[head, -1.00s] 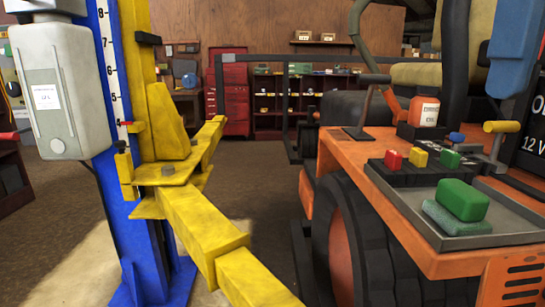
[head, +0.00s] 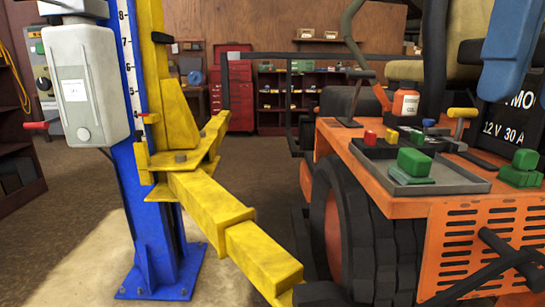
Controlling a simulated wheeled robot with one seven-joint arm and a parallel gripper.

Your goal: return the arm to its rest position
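My arm and gripper do not show in the head view, so I cannot see their pose or whether the gripper is open. The orange mower (head: 385,205) stands at the right. A grey tray (head: 470,183) on its deck holds a green block (head: 414,161) resting on a flatter green piece (head: 406,180). Small red, yellow and green blocks sit behind the tray. Another green object (head: 521,169) lies to the tray's right.
The blue lift post (head: 147,210) stands at the left with a grey-white box (head: 87,85) on it. Its yellow lift arm (head: 215,205) reaches toward the mower's wheel (head: 340,235). Red drawers (head: 234,95) and shelves stand at the back. Floor between post and shelves is clear.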

